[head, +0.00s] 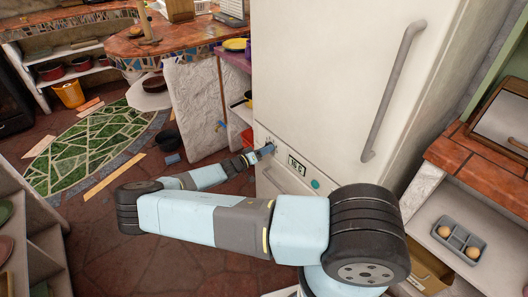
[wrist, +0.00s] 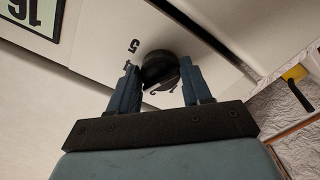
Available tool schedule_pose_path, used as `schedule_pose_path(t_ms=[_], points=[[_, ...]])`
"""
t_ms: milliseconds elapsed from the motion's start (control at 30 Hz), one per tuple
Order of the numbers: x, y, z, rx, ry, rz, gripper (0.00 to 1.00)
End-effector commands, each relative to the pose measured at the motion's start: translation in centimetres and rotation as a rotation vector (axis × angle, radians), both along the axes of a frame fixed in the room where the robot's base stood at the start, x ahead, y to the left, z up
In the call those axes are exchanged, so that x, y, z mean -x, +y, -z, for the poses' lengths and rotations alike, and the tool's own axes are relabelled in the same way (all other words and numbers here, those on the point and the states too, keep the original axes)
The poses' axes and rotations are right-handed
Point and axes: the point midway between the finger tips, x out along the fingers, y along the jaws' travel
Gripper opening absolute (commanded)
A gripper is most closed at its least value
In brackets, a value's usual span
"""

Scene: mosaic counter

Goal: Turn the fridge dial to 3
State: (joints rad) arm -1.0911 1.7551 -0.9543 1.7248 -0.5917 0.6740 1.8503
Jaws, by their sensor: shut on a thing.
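The fridge (head: 325,80) is cream-white with a long grey handle and stands at centre right in the head view. The fridge dial (wrist: 160,68) is a dark round knob on its panel in the wrist view. Printed numbers surround it; a 5 and a 4 show at its upper left, and smaller marks below it are partly hidden. My gripper (wrist: 160,88) is shut on the dial, one blue finger on each side. In the head view my gripper (head: 268,150) reaches the panel's left end and hides the dial. The dial's pointer cannot be made out.
A display (head: 297,166) reading about 16 and a teal round button (head: 315,184) sit right of the dial on the panel. A purple-red shelf unit (head: 236,100) stands close left of the fridge. A counter with a grey egg tray (head: 459,241) is at right.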

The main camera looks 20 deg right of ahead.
Motion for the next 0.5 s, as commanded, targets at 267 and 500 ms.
schedule_pose_path(t_ms=[267,500], points=[[0.55,-0.77,0.4,0.001,0.007,0.014,0.51],[0.27,-0.4,0.18,0.001,0.004,0.007,0.74]])
